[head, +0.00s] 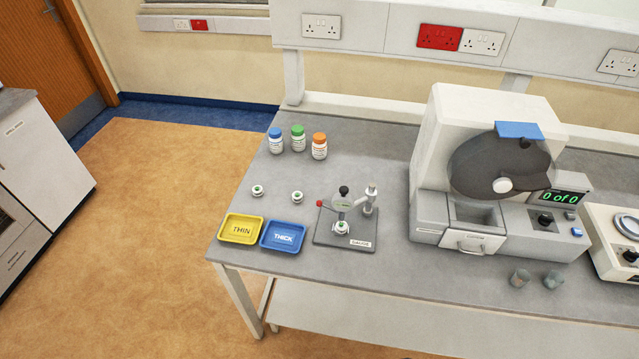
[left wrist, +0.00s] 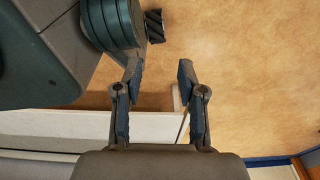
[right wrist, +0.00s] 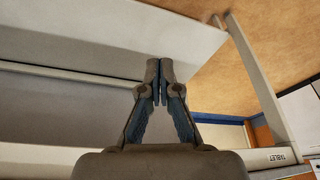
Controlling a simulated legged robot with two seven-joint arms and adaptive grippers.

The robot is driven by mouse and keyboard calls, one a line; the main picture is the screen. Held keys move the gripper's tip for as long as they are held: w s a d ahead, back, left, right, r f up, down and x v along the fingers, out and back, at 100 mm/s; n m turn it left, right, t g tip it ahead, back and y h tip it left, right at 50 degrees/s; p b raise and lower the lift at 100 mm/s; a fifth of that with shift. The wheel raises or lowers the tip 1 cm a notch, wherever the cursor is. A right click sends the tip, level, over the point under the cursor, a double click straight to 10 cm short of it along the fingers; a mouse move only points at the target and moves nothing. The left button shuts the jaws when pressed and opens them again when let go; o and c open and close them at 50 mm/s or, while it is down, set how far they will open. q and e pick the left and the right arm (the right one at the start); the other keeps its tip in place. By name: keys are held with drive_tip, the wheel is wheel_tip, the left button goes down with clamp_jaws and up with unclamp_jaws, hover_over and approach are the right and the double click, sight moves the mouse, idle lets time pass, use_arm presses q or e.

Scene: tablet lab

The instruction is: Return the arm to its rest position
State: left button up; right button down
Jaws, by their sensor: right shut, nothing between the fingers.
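Neither of my arms shows in the head view. In the left wrist view my left gripper (left wrist: 158,75) has its fingers apart with nothing between them, over the floor and a pale bench edge. In the right wrist view my right gripper (right wrist: 159,68) has its fingertips together, with nothing held. Pale and grey bench parts (right wrist: 80,90) lie beyond it. I cannot tell the exact height of either gripper against the bench.
The grey bench (head: 385,160) carries a yellow THIN tray (head: 241,230), a blue THICK tray (head: 283,236), a gauge (head: 345,230), several bottles, two small discs, a large machine (head: 480,170) and two small cups. The brown floor (head: 150,230) left of the bench is clear.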

drive_tip(key=s+f, duration=0.3)
drive_tip(key=f, duration=0.9)
drive_tip(key=s+d+f+g, duration=0.1)
drive_tip(key=s+f, duration=0.3)
drive_tip(key=f, duration=0.8)
drive_tip(key=s+f+g, duration=0.1)
drive_tip(key=s+f, duration=0.2)
drive_tip(key=f, duration=0.9)
drive_tip(key=shift+s+d+h, duration=0.3)
drive_tip(key=shift+d, duration=0.1)
use_arm(q)
drive_tip(key=shift+w, duration=0.1)
drive_tip(key=shift+w+r, duration=0.2)
drive_tip(key=shift+w, duration=0.55)
